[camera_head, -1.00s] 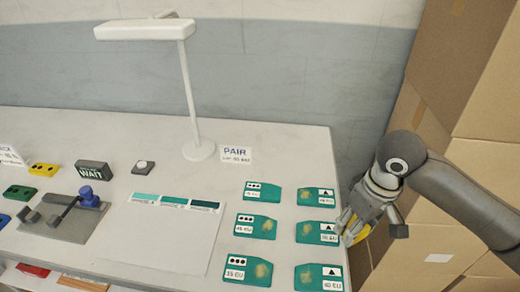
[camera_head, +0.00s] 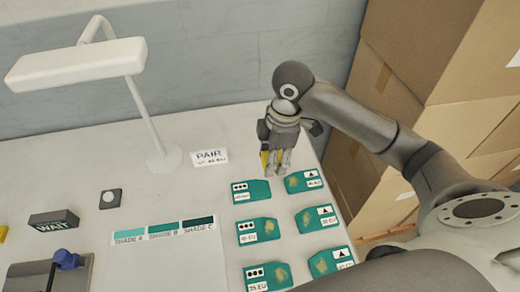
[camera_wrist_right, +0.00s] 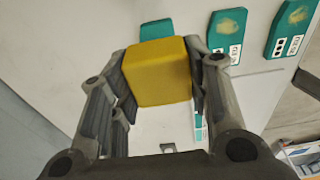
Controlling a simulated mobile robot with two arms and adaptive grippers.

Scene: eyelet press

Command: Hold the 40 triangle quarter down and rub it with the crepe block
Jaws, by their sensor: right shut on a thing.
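My right gripper (camera_head: 275,168) is shut on the yellow crepe block (camera_head: 264,158), at the far end of the teal quarters, by the gap between the top two. The block (camera_wrist_right: 157,72) fills the space between the fingers in the right wrist view, with teal partly hidden behind it. Three triangle-marked quarters form the right column; the nearest (camera_head: 322,264) seems to be the 40, though its number is hard to read now. The others are the middle (camera_head: 306,218) and top (camera_head: 297,184). Each has a pale yellowish patch. My left gripper is not in view.
Three dot-marked quarters form the left column, including the near one (camera_head: 282,277). A shade card (camera_head: 160,256), PAIR sign (camera_head: 209,157), lamp (camera_head: 163,160), WAIT box (camera_head: 54,221) and blue-handled press (camera_head: 66,259) stand to the left. Cardboard boxes (camera_head: 455,55) stand beyond the table's right edge.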

